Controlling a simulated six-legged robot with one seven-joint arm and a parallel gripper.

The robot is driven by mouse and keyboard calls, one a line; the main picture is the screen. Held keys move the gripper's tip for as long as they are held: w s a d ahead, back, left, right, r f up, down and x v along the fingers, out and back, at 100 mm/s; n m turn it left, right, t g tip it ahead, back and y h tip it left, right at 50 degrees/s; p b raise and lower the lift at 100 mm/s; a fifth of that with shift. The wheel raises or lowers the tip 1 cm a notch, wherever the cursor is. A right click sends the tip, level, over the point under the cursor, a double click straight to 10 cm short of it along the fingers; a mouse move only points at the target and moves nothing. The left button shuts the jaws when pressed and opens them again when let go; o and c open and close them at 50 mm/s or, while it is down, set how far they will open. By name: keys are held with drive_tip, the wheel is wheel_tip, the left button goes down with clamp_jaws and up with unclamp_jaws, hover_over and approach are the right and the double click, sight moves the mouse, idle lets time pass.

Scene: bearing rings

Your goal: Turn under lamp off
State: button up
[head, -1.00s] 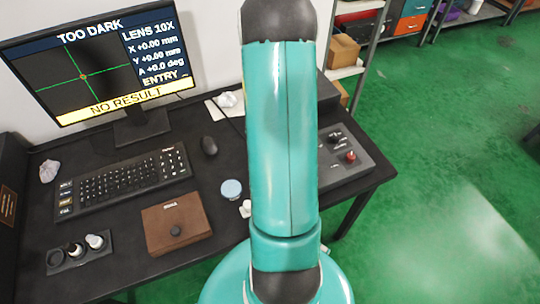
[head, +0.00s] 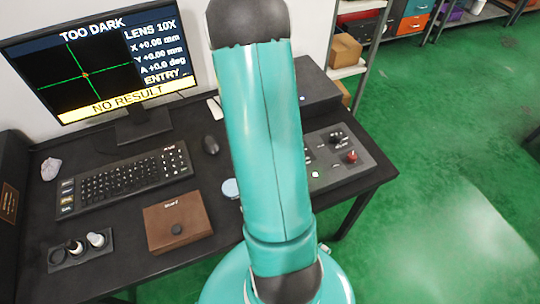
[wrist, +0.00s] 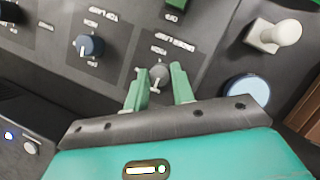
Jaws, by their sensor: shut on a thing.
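In the wrist view, my gripper (wrist: 159,84) has its two green fingers around a small grey knob (wrist: 158,77) on a dark control panel (wrist: 116,60), shut on it. In the head view my arm hides the gripper and the grasped knob; the right part of the panel (head: 368,172) shows. The monitor (head: 85,75) reads "TOO DARK" and "NO RESULT", with a green cross on a black picture.
A pale blue disc (wrist: 247,90) and a white knobbed piece (wrist: 275,36) are close to the right of my fingers. A red knob (head: 351,156) is on the panel's right.

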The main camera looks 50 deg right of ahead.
idle(0.4)
drive_tip(key=o, duration=1)
drive_tip(key=v, duration=1.3)
drive_tip(key=shift+r, duration=0.4)
